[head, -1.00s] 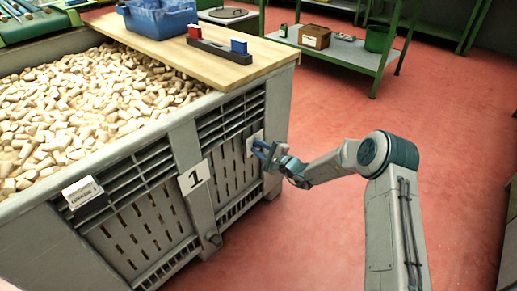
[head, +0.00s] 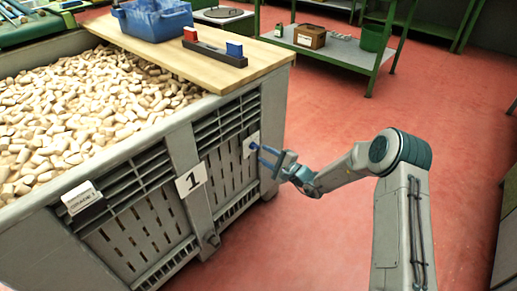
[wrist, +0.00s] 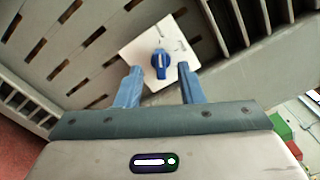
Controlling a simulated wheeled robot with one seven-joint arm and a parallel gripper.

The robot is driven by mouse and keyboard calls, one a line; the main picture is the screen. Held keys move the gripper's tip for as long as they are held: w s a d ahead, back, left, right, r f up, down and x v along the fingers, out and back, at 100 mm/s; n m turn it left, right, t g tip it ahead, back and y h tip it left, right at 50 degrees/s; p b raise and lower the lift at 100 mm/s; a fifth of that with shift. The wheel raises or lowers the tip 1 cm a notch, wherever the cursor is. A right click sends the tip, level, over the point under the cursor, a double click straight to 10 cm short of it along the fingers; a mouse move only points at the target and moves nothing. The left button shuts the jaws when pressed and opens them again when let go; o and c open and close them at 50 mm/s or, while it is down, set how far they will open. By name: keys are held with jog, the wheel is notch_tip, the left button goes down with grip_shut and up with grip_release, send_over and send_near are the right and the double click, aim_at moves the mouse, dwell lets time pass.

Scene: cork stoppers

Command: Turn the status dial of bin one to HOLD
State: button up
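Bin one is the large grey slatted crate (head: 170,152) full of pale corks, with a white "1" label (head: 190,180) on its side. Its status dial plate (head: 251,144) is a small white square right of the label. In the wrist view the plate (wrist: 140,50) looks tilted and carries a blue knob (wrist: 160,70) with a pale line, roughly upright in the picture. The plate's lettering is too small to read. My gripper (head: 271,157) is open and empty in front of the plate. In the wrist view its blue fingers (wrist: 158,86) are apart, short of the knob.
A wooden board (head: 200,62) on the bin bears a blue tub (head: 155,22) and a dark holder (head: 215,54) with red and blue blocks. A white card (head: 82,197) is on the bin's front left.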

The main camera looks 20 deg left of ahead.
jog(key=p+v, duration=0.1)
jog(key=v, duration=0.8)
jog(key=shift+p, duration=0.3)
jog(key=s+d+r+n+g+h+p, duration=0.2)
jog(key=s+r+n+g+p, duration=0.35)
jog(key=r, duration=0.65)
jog(key=s+d+r+n+g+h+p, duration=0.25)
jog(key=s+r+p, duration=0.45)
jog(key=r, duration=0.6)
jog(key=s+d+r+n+t+h+p, duration=0.1)
jog(key=s+d+r+t+h+p, duration=0.1)
jog(key=s+d+r+h+p, duration=0.4)
jog(key=s+d+r+n+t+h+p, duration=0.1)
jog(key=s+d+r+h+p, duration=0.5)
jog(key=d+r, duration=1.1)
jog(key=s+r+t+p, duration=0.1)
jog(key=s+r+p, duration=0.2)
jog(key=s+p, duration=0.1)
jog(key=shift+s+d+p, duration=0.25)
jog(key=shift+s+p, duration=0.05)
jog(key=shift+s, duration=0.45)
